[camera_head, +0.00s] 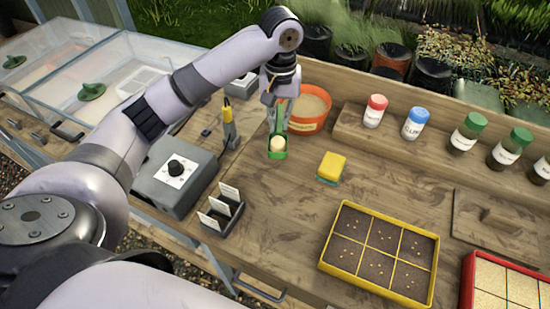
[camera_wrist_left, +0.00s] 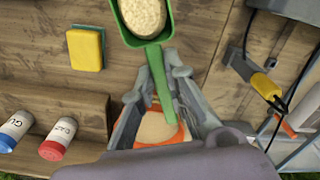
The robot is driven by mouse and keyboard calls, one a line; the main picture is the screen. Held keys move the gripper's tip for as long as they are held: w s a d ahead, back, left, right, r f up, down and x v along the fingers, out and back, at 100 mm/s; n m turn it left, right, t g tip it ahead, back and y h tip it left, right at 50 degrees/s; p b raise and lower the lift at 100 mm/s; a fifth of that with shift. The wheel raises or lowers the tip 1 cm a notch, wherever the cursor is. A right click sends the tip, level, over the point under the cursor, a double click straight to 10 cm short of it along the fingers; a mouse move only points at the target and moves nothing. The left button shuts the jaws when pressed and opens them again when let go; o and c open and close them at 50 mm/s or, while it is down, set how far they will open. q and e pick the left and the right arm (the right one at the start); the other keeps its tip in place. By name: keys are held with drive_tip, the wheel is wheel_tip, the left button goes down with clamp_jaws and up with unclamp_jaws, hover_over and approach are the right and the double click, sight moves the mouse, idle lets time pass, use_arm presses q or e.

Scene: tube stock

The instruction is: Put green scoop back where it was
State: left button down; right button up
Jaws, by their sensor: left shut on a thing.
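My left gripper (camera_head: 274,105) is shut on the handle of the green scoop (camera_head: 278,152). The scoop hangs with its bowl toward the front and holds a pale, sand-coloured load. In the left wrist view the scoop bowl (camera_wrist_left: 142,18) is at the top, and its green handle runs down between the fingers of my left gripper (camera_wrist_left: 160,85). An orange tub (camera_head: 309,108) with pale contents stands just behind and to the right of the gripper. It also shows partly in the left wrist view (camera_wrist_left: 158,134), behind the handle. My right gripper is not in view.
A yellow-green sponge (camera_head: 332,166) lies right of the scoop. A yellow seed tray (camera_head: 380,250) and a red tray (camera_head: 500,285) are in front. Several capped bottles (camera_head: 416,123) line the back shelf. A grey box with a knob (camera_head: 175,176) and a label holder (camera_head: 221,212) stand left.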

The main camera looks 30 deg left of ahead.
use_arm(q)
drive_tip(key=f, duration=0.6)
drive_tip(key=f+p, duration=0.1)
drive_tip(key=f, duration=0.2)
drive_tip(key=shift+a+f, duration=0.25)
drive_tip(key=shift+f, duration=0.15)
drive_tip(key=shift+d+f, duration=0.1)
drive_tip(key=shift+f, duration=0.55)
wheel_tip(320, 180, down, 3)
drive_tip(key=shift+f, duration=0.35)
drive_tip(key=c, duration=2.1)
unclamp_jaws()
drive_tip(key=shift+f, duration=0.1)
drive_tip(key=o, duration=0.5)
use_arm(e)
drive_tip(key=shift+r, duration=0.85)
